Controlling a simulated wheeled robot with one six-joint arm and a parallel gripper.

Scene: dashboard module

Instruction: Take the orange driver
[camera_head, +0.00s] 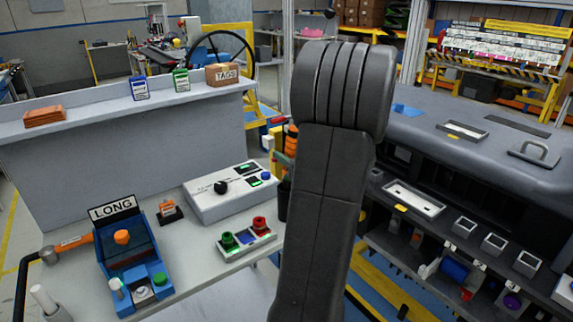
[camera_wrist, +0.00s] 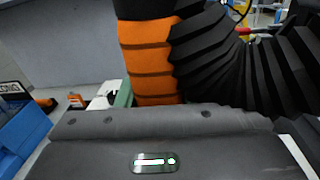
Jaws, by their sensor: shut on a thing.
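The orange driver (camera_wrist: 147,62) stands upright in the wrist view, an orange ribbed body with a black upper part cut off by the top edge. My gripper (camera_wrist: 178,48) has black ribbed fingers shut on the driver's right side. In the head view my dark arm hides most of this; only a strip of the orange driver (camera_head: 291,139) shows left of the arm. A green part shows beside the driver, and a dark cup-like shape (camera_head: 283,203) is below it. I cannot tell whether the driver still touches a holder.
The grey worktop left of my arm carries a white control box (camera_head: 229,193), a button panel (camera_head: 246,239), a blue LONG bin (camera_head: 131,255) and an orange-handled hammer (camera_head: 73,241). A shelf behind holds a TAGS box (camera_head: 221,74). The dark dashboard module (camera_head: 480,150) stands right.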

